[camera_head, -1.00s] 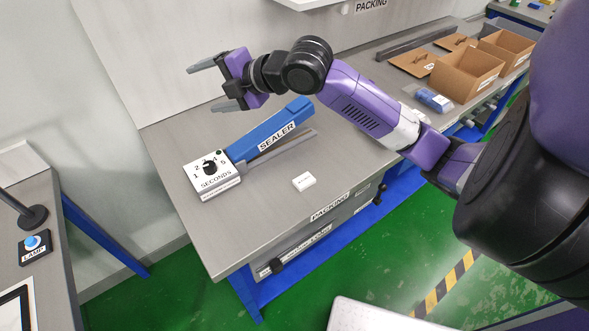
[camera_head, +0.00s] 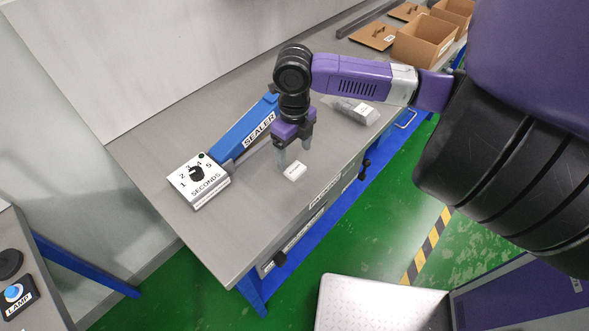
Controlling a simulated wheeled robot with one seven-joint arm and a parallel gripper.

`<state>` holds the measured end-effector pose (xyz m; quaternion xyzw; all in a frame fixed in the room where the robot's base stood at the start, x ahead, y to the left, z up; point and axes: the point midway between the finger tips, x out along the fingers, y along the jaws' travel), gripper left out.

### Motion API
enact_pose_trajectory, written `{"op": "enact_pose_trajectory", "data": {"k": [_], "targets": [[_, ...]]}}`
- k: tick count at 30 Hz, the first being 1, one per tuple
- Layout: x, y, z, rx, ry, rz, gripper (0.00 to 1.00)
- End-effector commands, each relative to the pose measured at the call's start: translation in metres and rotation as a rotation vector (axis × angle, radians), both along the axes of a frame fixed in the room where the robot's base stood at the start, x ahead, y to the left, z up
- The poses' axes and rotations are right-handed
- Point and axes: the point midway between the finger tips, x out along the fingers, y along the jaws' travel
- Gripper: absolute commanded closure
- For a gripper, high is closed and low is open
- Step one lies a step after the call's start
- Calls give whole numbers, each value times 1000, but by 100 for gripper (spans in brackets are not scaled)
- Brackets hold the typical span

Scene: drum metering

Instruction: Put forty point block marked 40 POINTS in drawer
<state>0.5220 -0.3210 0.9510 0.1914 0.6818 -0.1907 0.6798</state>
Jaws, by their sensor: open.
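A small white block (camera_head: 295,172) with tiny dark print lies on the grey workbench near its front edge. The print is too small to read. My gripper (camera_head: 294,158) points down with its two grey fingers apart, just above or beside the block. I cannot tell whether a finger touches it. The drawer fronts (camera_head: 292,238) show under the bench's front edge, with a black knob (camera_head: 280,259) at the left end. They look closed, and their labels are not readable from here.
The blue sealer (camera_head: 245,132) with its white seconds dial box (camera_head: 198,181) stands behind and left of my gripper. A clear bag (camera_head: 357,110) lies to the right. Cardboard boxes (camera_head: 424,40) stand at the far right. The bench's front left (camera_head: 230,240) is clear.

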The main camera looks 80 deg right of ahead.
Motion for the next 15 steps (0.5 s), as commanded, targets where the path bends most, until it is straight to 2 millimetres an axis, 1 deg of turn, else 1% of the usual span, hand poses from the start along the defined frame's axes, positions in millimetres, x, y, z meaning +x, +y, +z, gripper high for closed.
{"op": "enact_pose_trajectory", "data": {"k": [5, 12, 15], "targets": [[0, 0, -16, 2, 0, -3, 22], [1, -3, -50, 1, -2, -4, 22], [1, -3, -57, 0, -2, -3, 22]]}}
